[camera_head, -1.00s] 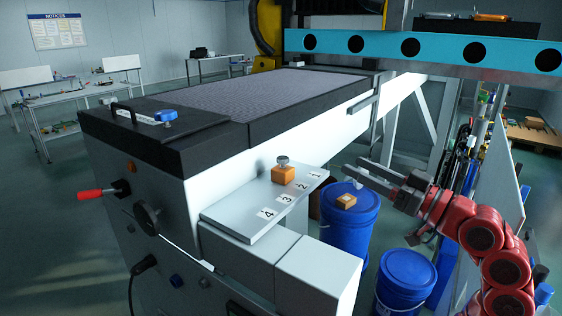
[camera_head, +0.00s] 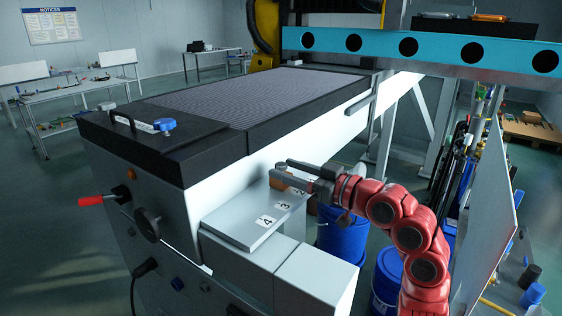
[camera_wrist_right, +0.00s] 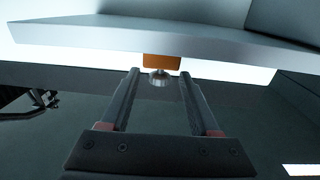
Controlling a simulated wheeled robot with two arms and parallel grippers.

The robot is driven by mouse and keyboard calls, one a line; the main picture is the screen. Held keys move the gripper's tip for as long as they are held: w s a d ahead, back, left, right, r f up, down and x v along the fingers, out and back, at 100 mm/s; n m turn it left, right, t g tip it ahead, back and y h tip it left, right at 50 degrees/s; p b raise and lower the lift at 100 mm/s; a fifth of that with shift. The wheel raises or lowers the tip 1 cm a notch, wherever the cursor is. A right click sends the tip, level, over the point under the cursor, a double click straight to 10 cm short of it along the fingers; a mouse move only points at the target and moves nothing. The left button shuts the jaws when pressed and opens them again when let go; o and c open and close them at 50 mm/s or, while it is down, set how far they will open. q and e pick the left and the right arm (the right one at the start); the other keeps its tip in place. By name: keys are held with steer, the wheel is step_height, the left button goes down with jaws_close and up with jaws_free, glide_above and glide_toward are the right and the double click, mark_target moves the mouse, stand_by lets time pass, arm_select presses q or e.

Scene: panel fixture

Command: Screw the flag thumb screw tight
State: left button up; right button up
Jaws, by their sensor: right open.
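A small orange block (camera_head: 279,183) sits on the grey shelf with number labels (camera_head: 240,225); my right gripper partly covers it in the head view. In the wrist view, the orange block (camera_wrist_right: 162,61) carries a metal thumb screw (camera_wrist_right: 159,78) with a round-looking head. My right gripper (camera_head: 284,169) is open at the block. In the wrist view, the fingers of my right gripper (camera_wrist_right: 159,74) lie on either side of the screw head, with visible gaps. The screw's flag shape cannot be made out. My left gripper is not in view.
The long machine bed (camera_head: 245,105) stands behind the shelf. A red handle (camera_head: 90,200) and a black knob (camera_head: 147,222) are on its front left. A blue barrel (camera_head: 342,238) stands below my right arm. The shelf's near part is clear.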

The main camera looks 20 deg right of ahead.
steer(key=shift+x, duration=1.2)
jaws_close()
